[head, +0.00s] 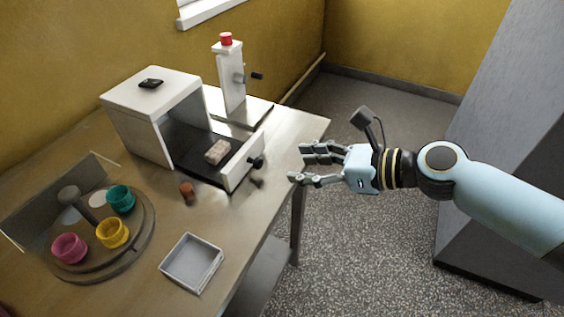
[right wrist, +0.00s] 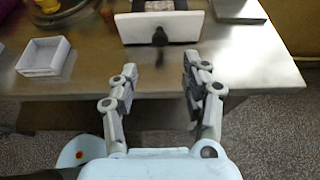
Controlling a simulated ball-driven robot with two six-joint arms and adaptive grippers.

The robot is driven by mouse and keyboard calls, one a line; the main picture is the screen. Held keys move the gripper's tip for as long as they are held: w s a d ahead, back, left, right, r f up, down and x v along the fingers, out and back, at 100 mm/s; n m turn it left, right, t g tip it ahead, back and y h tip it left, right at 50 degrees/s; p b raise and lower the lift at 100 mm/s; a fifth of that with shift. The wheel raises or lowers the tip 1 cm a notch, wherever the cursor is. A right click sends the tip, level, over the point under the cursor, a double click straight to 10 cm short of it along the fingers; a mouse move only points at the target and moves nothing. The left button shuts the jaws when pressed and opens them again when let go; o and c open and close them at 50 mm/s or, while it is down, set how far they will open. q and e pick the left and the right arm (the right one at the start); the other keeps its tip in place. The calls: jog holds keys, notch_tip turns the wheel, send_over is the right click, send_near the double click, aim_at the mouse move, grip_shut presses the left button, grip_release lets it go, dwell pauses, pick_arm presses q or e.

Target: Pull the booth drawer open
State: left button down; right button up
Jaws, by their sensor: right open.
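The white booth (head: 150,92) stands on the metal table, its open side facing right. Its drawer has a white front (head: 242,165) with a black knob (head: 256,162), and its dark tray shows outside the booth opening. A pale block (head: 217,151) lies on the tray. In the right wrist view the drawer front (right wrist: 185,27) and knob (right wrist: 160,36) are ahead, between the finger lines. My right gripper (head: 300,164) is open and empty beyond the table edge, to the right of the knob and apart from it. It also shows in the right wrist view (right wrist: 160,70). My left gripper is out of view.
A white stand with a red top (head: 231,80) stands behind the drawer. A small brown cylinder (head: 187,192) and a grey open tray (head: 164,270) are on the table. A round turntable (head: 142,250) holds coloured cups at the left. Floor lies right of the table.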

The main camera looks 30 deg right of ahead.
jog(key=v, duration=0.2)
jog(key=shift+s+d+r, duration=0.15)
jog(key=shift+s+d, duration=0.05)
jog(key=shift+s, duration=0.1)
dwell(0.3)
